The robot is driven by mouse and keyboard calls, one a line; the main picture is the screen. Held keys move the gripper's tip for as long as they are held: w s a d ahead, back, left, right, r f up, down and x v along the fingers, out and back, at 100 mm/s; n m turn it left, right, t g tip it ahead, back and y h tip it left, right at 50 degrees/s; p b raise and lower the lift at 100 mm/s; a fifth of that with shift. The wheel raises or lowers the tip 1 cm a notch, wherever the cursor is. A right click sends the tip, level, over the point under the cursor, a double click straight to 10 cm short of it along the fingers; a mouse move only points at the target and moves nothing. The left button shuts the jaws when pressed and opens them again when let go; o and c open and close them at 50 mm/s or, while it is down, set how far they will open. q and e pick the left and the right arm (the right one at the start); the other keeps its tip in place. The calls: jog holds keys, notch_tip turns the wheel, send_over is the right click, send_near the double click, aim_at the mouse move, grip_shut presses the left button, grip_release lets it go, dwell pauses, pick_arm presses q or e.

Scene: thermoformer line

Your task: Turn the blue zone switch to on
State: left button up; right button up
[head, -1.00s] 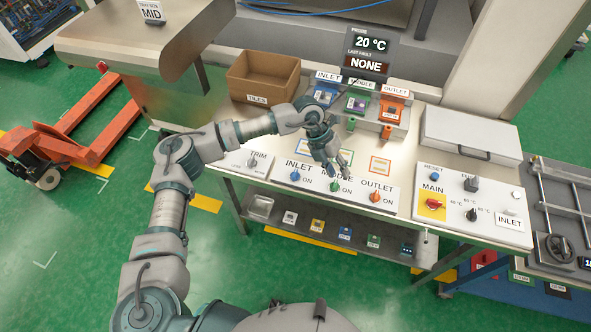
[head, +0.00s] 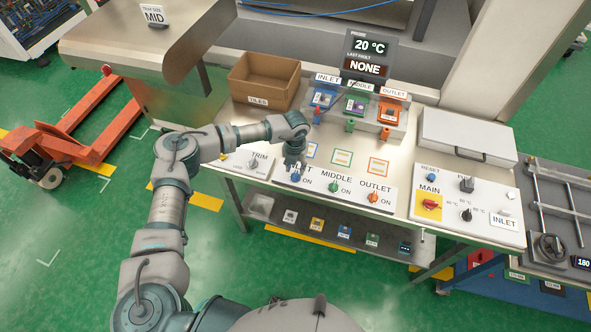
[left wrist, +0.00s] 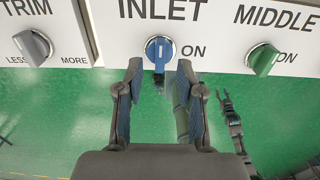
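The blue zone switch (left wrist: 159,51) is the knob under the INLET label on the white panel. In the left wrist view its handle stands upright in the picture, not turned toward the ON mark (left wrist: 194,51) at its right. It also shows in the head view (head: 295,177), partly close under my gripper. My left gripper (left wrist: 160,70) is open, with its two fingertips just in front of the switch, one to each side. It shows no visible contact. In the head view the left gripper (head: 294,166) hangs over the INLET label and covers part of it.
The green MIDDLE switch (head: 334,187) and orange OUTLET switch (head: 373,197) stand to the right; the grey TRIM knob (head: 254,163) is left. The MAIN panel (head: 462,233) lies further right. A dark jointed gripper-like part (left wrist: 230,112) shows below the panel.

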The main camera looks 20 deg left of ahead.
aim_at(295, 174)
pick_arm(q)
jog(key=shift+f, duration=1.65)
grip_shut()
